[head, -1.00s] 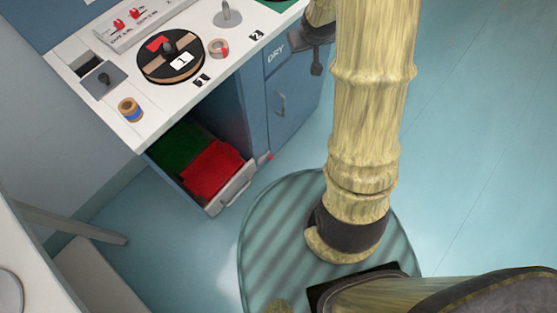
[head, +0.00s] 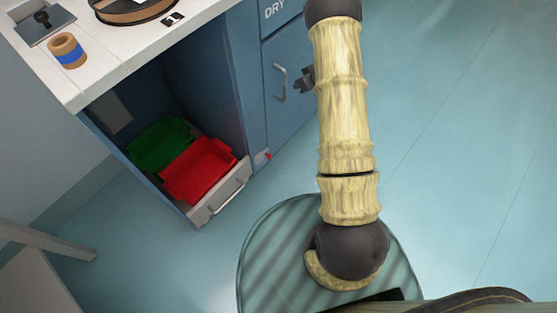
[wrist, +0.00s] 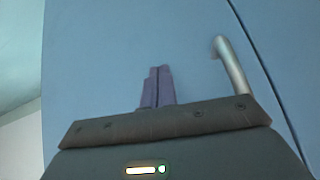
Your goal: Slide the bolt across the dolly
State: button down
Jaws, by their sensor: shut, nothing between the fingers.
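The dolly (head: 203,214) is a low tray with a pale front and a bar handle, standing in the open bay under the counter. It holds a red crate (head: 198,171) and a green crate (head: 160,143). A small red-tipped part (head: 263,156), which looks like the bolt, sits on a pale plate low on the cabinet, just right of the dolly's front. My gripper (head: 298,82) is in front of the blue cabinet door, higher than the bolt and apart from it. In the wrist view its fingers (wrist: 157,88) are shut and empty. That view does not show the bolt.
The DRY door's handle (head: 280,82) is close to my gripper; a handle (wrist: 232,66) also shows in the wrist view. The white counter (head: 100,62) overhangs the bay and holds a blue-banded roll (head: 68,50). Open floor (head: 430,170) lies right.

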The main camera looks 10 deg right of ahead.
jog(key=s+f+g+y+b, duration=0.1)
jog(key=f+b, duration=0.4)
jog(key=f, duration=0.6)
jog(key=s+f+n+g+y+b, duration=0.1)
jog(key=s+f+g+y+b, duration=0.1)
jog(key=s+f, duration=0.4)
notch_tip(320, 180, down, 6)
jog(key=g+b, duration=0.1)
jog(key=b, duration=0.1)
jog(key=shift+s+d+r+g+b, duration=0.15)
jog(key=shift+s+r+g+b, duration=0.1)
jog(key=shift+g+b, duration=0.15)
jog(key=a+f+b, duration=0.7)
jog(key=a+b, duration=0.2)
jog(key=a, duration=0.1)
jog(key=shift+s, duration=0.1)
